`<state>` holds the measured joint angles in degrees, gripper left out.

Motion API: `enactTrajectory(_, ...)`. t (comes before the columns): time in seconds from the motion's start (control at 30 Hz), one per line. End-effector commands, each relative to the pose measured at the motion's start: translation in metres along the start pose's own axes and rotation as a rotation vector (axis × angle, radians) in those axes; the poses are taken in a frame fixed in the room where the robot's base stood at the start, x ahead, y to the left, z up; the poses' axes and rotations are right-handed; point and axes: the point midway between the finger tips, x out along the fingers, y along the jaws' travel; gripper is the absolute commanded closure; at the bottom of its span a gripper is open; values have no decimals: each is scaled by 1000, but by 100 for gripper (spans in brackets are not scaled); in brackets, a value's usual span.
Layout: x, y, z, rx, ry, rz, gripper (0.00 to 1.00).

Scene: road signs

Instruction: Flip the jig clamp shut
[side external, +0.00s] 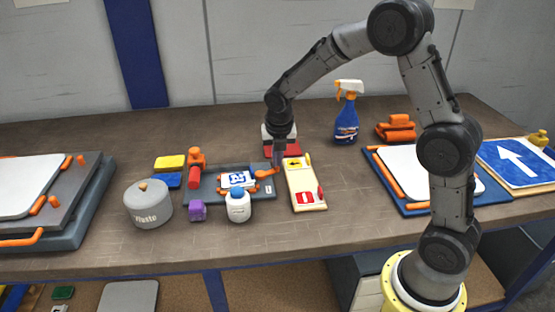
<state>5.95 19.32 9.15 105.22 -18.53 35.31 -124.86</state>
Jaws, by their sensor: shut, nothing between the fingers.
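The jig (205,197) is a dark grey plate in the middle of the table, with a small blue and white sign plate (237,180) lying on it. An orange lever-like part (265,172), which looks like the jig clamp, sits at the right end of the jig beside the sign plate. Whether it is open or closed cannot be told at this size. An upright orange and red part (195,168) stands at the jig's left end. My gripper (279,161) points down just above and right of the orange lever, shut and empty. Whether it touches the lever is unclear.
A white bottle with a blue cap (238,207) and a purple block (198,211) stand at the jig's front edge. A cream tray with small signs (307,198) lies right of it. A grey pot (148,206) stands left; a blue spray bottle (347,118) stands behind.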

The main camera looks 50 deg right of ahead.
Motion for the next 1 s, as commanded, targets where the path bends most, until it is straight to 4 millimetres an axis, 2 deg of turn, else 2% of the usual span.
enactTrajectory(0.57, 2, -1, 6, 1, 0, -1, 100)
enactTrajectory(1.0, 6, 2, 21, 2, 1, -1, 100)
